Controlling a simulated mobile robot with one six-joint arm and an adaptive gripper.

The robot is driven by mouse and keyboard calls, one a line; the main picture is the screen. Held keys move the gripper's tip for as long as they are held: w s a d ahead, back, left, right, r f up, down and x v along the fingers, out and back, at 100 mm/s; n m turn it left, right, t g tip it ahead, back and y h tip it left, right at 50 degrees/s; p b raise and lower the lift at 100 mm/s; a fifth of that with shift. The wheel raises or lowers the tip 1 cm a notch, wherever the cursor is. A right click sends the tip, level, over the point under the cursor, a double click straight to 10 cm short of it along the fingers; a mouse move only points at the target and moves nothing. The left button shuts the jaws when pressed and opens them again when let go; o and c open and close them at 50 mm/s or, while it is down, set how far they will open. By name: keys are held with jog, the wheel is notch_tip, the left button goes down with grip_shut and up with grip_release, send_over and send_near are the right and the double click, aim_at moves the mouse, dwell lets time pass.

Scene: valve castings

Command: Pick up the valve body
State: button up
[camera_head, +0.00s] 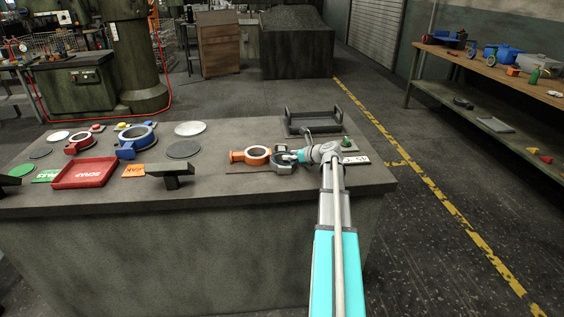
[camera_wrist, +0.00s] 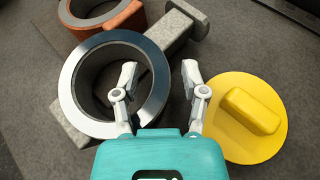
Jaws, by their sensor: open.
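A grey valve body (camera_wrist: 70,83) lies on the bench, with a bright machined ring and a rough cast block sticking out on two opposite sides. It also shows in the head view (camera_head: 283,172), partly hidden by my arm's end. My gripper (camera_wrist: 159,76) is open and empty above it. In the wrist view the left finger is over the ring's opening and the right finger is outside its right wall, so that wall appears between them. In the head view my gripper (camera_head: 291,156) is right at the valve body. I cannot tell whether the fingers touch it.
An orange valve body (camera_head: 239,156) lies close on the left. A yellow disc with a raised block (camera_wrist: 225,140) is beside the right finger. A dark tray (camera_head: 313,122) stands behind. Blue (camera_head: 127,151) and red (camera_head: 71,149) valve bodies and a red scrap tray (camera_head: 85,173) are farther left.

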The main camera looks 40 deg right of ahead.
dwell(0.4)
grip_shut()
